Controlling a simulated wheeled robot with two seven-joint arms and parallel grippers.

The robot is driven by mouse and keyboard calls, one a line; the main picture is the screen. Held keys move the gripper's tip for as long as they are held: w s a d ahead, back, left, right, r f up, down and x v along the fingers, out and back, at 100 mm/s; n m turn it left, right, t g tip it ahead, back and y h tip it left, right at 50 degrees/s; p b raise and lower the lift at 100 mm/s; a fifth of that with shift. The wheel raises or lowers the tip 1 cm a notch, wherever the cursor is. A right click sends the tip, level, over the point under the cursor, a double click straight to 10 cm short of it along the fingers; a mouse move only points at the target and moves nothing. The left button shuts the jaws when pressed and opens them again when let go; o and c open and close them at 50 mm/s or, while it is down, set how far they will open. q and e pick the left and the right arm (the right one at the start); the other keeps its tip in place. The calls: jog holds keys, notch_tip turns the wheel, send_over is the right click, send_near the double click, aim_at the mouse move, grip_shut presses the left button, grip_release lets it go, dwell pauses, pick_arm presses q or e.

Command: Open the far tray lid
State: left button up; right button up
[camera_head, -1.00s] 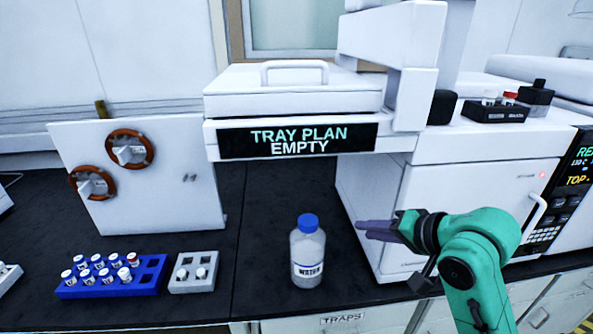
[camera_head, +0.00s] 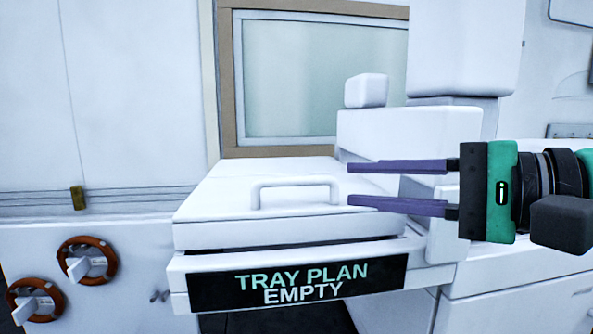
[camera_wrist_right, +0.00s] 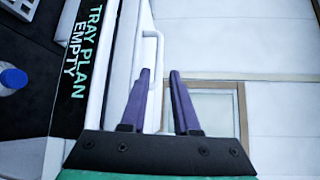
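The white tray lid (camera_head: 230,205) lies closed on the tray unit, above a black sign reading "TRAY PLAN EMPTY" (camera_head: 298,284). A white bar handle (camera_head: 295,185) stands on the lid near its front; it also shows in the right wrist view (camera_wrist_right: 156,48). My right gripper (camera_head: 348,183) has two purple fingers spread apart with nothing between them. It points left, to the right of the handle and apart from it in the picture. In the right wrist view the fingers (camera_wrist_right: 160,72) are open, with the handle near the left finger. My left gripper is not in view.
White instrument blocks (camera_head: 410,140) stand behind and right of the lid. A white panel with brown ring knobs (camera_head: 88,262) is at the left. A framed window (camera_head: 320,80) is behind. A blue-capped bottle (camera_wrist_right: 12,78) shows in the right wrist view.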

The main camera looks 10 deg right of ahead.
aim_at(301, 182)
jog(key=p+x, duration=0.1)
jog(key=x, duration=0.4)
jog(key=shift+w+a+r+p, duration=0.1)
jog(key=shift+w+a+p, duration=0.05)
jog(key=shift+w+p, duration=0.2)
jog(key=p+x, duration=0.1)
jog(key=x, duration=0.1)
jog(key=p+x, duration=0.1)
jog(key=x, duration=0.2)
jog(key=shift+w+f+p, duration=0.25)
jog(key=shift+w+p, duration=0.1)
jog(key=shift+f, duration=0.1)
jog(key=shift+s, duration=0.2)
jog(key=shift+w, duration=0.1)
jog(key=shift+c, duration=1.3)
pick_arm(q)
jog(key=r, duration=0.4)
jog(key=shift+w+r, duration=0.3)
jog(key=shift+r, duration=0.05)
pick_arm(e)
jog(key=shift+f, duration=0.1)
grip_shut()
